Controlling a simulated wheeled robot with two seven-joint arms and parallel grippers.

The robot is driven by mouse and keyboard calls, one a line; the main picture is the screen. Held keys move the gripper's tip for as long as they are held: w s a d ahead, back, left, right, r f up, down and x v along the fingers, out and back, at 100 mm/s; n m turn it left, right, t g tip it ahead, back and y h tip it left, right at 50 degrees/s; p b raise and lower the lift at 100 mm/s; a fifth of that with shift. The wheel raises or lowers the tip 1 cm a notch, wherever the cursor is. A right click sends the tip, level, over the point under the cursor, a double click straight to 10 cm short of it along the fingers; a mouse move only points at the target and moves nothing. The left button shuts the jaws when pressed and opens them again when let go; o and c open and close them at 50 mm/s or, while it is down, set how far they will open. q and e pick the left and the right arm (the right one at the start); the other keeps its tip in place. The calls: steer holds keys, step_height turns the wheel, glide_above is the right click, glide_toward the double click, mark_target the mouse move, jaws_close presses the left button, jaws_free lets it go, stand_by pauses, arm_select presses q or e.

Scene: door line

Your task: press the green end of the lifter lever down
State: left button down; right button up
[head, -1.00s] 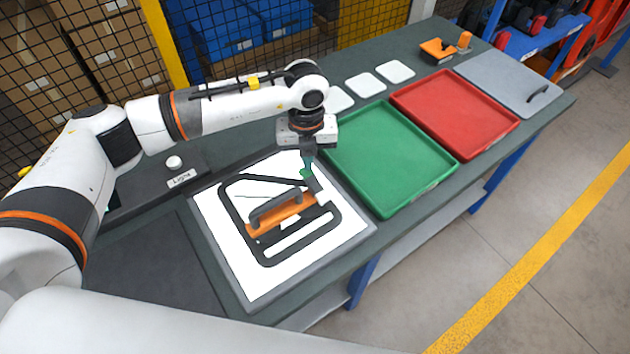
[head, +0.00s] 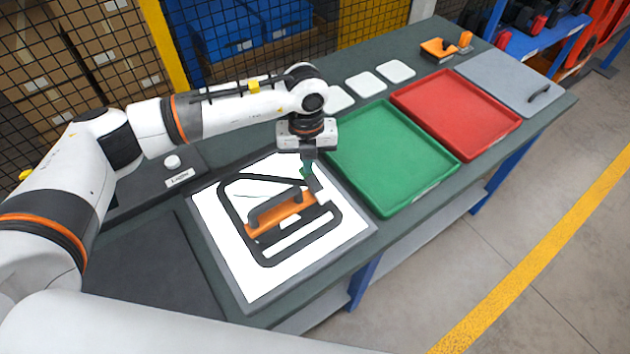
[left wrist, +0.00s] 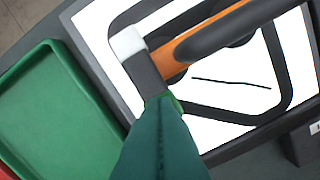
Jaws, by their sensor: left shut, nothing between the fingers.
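The lifter (head: 280,215), an orange bar with a dark handle, lies across a black door frame (head: 236,222) on a white board. A grey lever with a white block (head: 321,196) is at its right end. The lever's green end (left wrist: 176,103) shows in the left wrist view, partly hidden by my fingers. My left gripper (head: 306,168) is shut and empty, pointing down, with its teal fingertips at the green end. It also shows in the left wrist view (left wrist: 160,110). I cannot tell whether they touch. My right gripper is out of view.
A green tray (head: 385,205) and a red tray (head: 455,112) stand right of the board. Several white squares (head: 366,85) lie behind them. A grey panel with a handle (head: 500,85) is at the far right. A dark mat (head: 150,275) lies at the left.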

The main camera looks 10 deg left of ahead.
arm_select(q)
steer(key=shift+f+b, duration=0.55)
steer(key=shift+f, duration=0.2)
steer(key=shift+r, duration=0.1)
steer(key=shift+r+p, duration=1.8)
steer(key=shift+r, duration=1.7)
steer(key=shift+s+f, duration=0.1)
steer(key=shift+f, duration=0.05)
